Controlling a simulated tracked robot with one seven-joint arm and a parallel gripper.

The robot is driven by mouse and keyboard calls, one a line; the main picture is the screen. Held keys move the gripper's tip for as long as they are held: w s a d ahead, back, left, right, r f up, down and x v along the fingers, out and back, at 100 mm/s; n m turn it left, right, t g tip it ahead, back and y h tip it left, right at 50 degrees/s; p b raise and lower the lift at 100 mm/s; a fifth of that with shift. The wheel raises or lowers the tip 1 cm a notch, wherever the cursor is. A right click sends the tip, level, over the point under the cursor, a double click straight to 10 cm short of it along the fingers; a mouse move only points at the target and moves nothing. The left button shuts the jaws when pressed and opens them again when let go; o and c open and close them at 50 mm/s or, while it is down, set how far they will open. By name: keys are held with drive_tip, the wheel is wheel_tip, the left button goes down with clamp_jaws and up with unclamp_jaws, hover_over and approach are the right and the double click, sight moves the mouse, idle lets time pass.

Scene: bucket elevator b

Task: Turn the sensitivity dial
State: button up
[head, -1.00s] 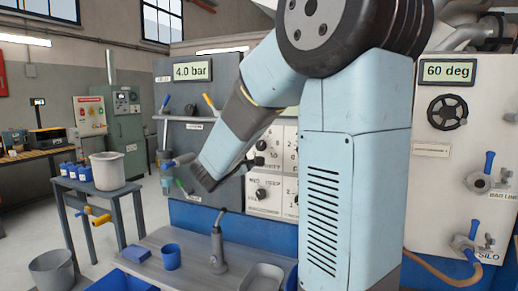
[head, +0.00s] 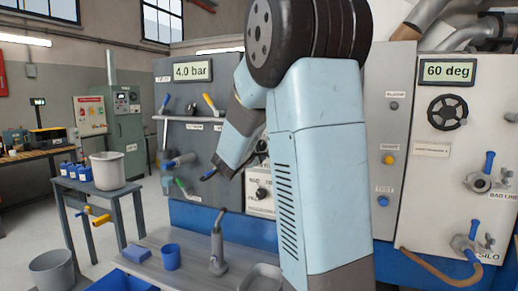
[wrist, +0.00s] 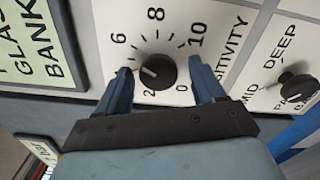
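The sensitivity dial (wrist: 155,71) is a round black knob with a white pointer mark, on a white plate numbered 0 to 10. Its pointer faces the left side of the scale, between the 2 and the 6; the exact reading is unclear. My gripper (wrist: 161,68) is open, with one blue finger on each side of the knob and a visible gap on both sides. I cannot tell how deep the fingertips are relative to the knob. In the head view my arm hides the dial, and only part of the gripper (head: 210,174) shows.
A second black knob (wrist: 294,88), marked MID and DEEP, is close on the right in the wrist view. A framed sign (wrist: 40,45) is at upper left there. In the head view, a yellow button (head: 389,160) and a blue button (head: 382,201) are right of my arm.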

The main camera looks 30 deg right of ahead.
drive_tip(key=c, duration=1)
drive_tip(key=shift+f+n, duration=0.1)
drive_tip(key=shift+n, duration=0.4)
drive_tip(key=o, duration=1)
drive_tip(key=shift+o, duration=0.2)
drive_tip(key=v, duration=1.4)
drive_tip(key=shift+d, duration=0.1)
